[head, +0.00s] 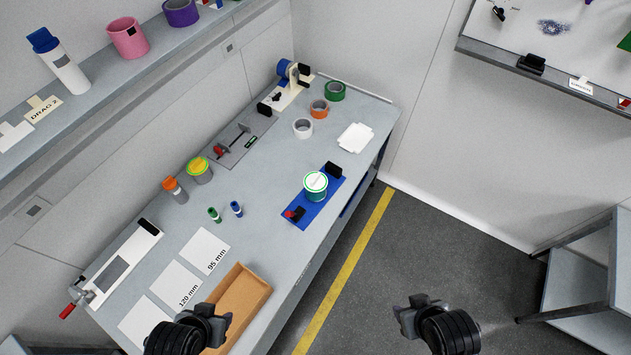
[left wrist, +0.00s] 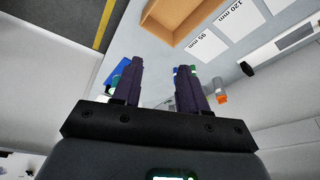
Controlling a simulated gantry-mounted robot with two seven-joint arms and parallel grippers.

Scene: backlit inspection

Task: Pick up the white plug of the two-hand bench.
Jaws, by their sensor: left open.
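I cannot make out a white plug with certainty in either view. A blue plate (head: 327,190) on the bench carries a green-and-white round can and black blocks, one with a red part. A grey plate (head: 222,152) farther back holds a rod and small black and red parts. My left gripper (head: 213,319) is over the near end of the bench by the cardboard tray; in the left wrist view its fingers (left wrist: 159,68) are apart with nothing between them. My right gripper (head: 420,308) is over the floor right of the bench; its jaw opening is unclear.
The bench also holds a cardboard tray (head: 262,284), white label sheets (head: 206,248), small green and blue bottles, tape rolls (head: 303,129) and white cards (head: 355,138). A shelf (head: 130,82) runs along the left. A second table (head: 590,270) stands at right.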

